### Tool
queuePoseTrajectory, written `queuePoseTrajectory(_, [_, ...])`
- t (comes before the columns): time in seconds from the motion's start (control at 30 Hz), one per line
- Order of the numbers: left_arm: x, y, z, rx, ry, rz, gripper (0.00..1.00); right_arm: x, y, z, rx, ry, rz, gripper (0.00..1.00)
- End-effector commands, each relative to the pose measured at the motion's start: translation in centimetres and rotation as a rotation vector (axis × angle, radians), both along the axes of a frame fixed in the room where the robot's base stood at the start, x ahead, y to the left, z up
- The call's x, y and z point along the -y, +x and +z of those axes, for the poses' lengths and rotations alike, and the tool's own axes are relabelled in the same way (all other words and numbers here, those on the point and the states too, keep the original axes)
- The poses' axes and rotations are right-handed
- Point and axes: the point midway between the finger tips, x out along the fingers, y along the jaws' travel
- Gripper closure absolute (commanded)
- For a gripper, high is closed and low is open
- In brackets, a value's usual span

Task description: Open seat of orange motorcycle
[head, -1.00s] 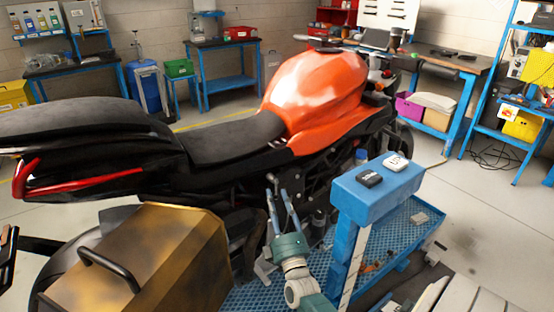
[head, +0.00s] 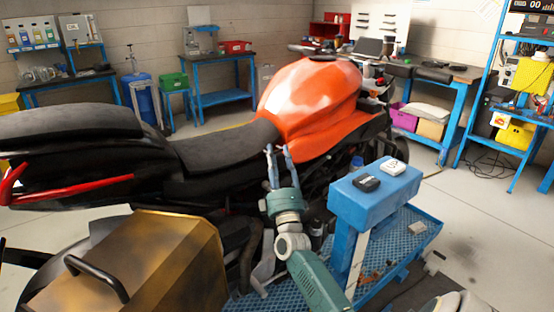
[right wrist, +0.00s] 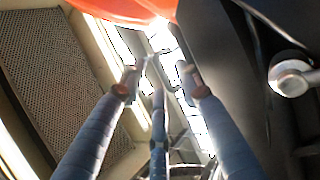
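The orange motorcycle (head: 312,95) stands across the head view, tank towards the right and tail towards the left. Its black seat (head: 222,146) lies flat behind the tank, and the raised rear part (head: 70,122) is at the left. My right gripper (head: 277,150) points up beside the near side of the bike, where seat and tank meet. Its fingers are apart with nothing between them. In the right wrist view the fingertips (right wrist: 160,90) are apart, with the orange tank (right wrist: 125,8) above and dark bodywork at the right. Contact with the seat cannot be told. My left gripper is out of view.
A gold and black side case (head: 150,262) with a handle stands in front of the bike's rear. A blue cart (head: 375,200) holding two small boxes stands close right of my right arm. Workbenches and shelves line the walls. Open floor shows at the right.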

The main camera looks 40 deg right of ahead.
Motion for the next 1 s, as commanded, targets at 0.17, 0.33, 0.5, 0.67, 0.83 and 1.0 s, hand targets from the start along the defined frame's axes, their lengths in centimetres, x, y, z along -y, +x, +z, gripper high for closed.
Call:
queuePoseTrajectory(0.17, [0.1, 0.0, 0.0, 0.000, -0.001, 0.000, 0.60, 0.1, 0.1, 0.1, -0.001, 0.000, 0.000, 0.67])
queuePoseTrajectory(0.33, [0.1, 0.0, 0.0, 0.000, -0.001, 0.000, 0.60, 0.1, 0.1, 0.0, -0.001, 0.000, 0.000, 0.79])
queuePoseTrajectory(0.5, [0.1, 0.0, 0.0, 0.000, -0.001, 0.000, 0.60, 0.0, 0.1, 0.1, -0.001, 0.000, 0.000, 1.00])
queuePoseTrajectory(0.67, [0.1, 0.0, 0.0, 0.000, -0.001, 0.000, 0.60, 0.1, 0.1, 0.1, 0.000, 0.000, 0.000, 1.00])
queuePoseTrajectory(0.83, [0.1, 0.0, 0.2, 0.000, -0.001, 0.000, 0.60, 0.0, 0.1, 0.7, -0.002, -0.018, 0.000, 1.00])
queuePoseTrajectory(1.0, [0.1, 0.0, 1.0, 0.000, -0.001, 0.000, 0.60, -0.1, 0.1, 2.6, -0.007, -0.081, 0.000, 1.00])
